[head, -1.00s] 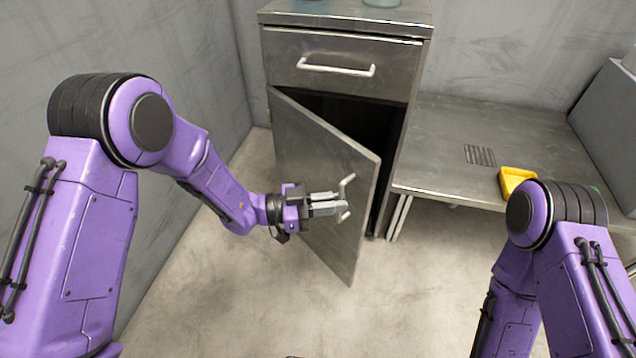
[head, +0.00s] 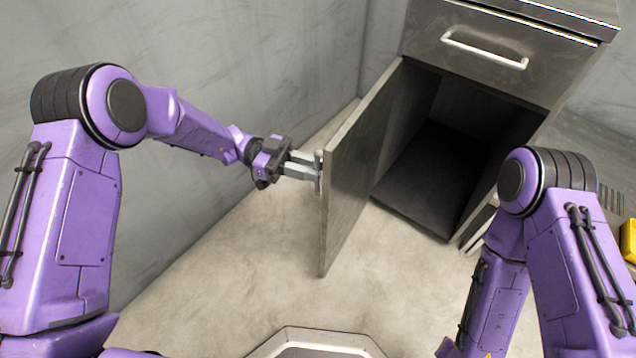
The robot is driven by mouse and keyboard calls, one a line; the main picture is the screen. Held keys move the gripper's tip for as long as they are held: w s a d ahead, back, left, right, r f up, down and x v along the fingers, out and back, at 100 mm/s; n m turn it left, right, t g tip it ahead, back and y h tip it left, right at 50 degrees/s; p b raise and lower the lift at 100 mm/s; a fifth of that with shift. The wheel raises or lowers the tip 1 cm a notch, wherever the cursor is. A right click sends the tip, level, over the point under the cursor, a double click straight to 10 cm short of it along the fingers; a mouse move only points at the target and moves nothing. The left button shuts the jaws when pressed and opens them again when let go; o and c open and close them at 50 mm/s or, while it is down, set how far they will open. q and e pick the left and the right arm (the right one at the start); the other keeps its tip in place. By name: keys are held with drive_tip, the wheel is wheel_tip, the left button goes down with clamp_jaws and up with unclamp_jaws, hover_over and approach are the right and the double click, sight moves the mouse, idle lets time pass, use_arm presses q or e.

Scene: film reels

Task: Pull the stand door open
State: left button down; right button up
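The stand is a grey metal cabinet whose hinged door (head: 358,165) stands wide open, swung out toward me and to the left. I see its inner face and front edge. Its pale handle (head: 319,172) is on the outer side, seen edge-on and partly hidden by my fingers. My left gripper (head: 312,170) is at that handle, with its fingers close together and apparently closed around it. The empty dark compartment (head: 430,180) behind the door is in plain view. My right gripper is out of view; only my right arm shows.
A shut drawer (head: 480,50) with a pale bar handle sits above the compartment. A yellow object (head: 628,240) is at the right edge, on the metal bench. Floor (head: 250,260) in front of the door is clear.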

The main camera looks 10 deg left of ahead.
use_arm(q)
drive_tip(key=shift+w+a+r+m+g+y+b, duration=0.15)
drive_tip(key=shift+w+a+m+g+b, duration=0.3)
drive_tip(key=shift+w+a, duration=0.3)
drive_tip(key=shift+w+a+r+m+g+y+b, duration=0.15)
drive_tip(key=shift+w+a+m+g+b, duration=0.15)
drive_tip(key=shift+w+a+m+g, duration=0.4)
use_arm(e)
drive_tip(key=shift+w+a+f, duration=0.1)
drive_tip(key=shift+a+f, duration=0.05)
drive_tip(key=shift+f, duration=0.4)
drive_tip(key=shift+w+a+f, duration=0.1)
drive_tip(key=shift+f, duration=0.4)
use_arm(q)
drive_tip(key=shift+w+d+n, duration=0.1)
drive_tip(key=shift+w+n, duration=0.05)
drive_tip(key=shift+n, duration=0.1)
drive_tip(key=c, duration=1.2)
unclamp_jaws()
drive_tip(key=shift+w+d+f, duration=0.1)
drive_tip(key=shift+d, duration=0.05)
drive_tip(key=shift+o, duration=0.2)
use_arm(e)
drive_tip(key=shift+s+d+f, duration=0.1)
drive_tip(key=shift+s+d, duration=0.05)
use_arm(q)
drive_tip(key=shift+a+f, duration=0.2)
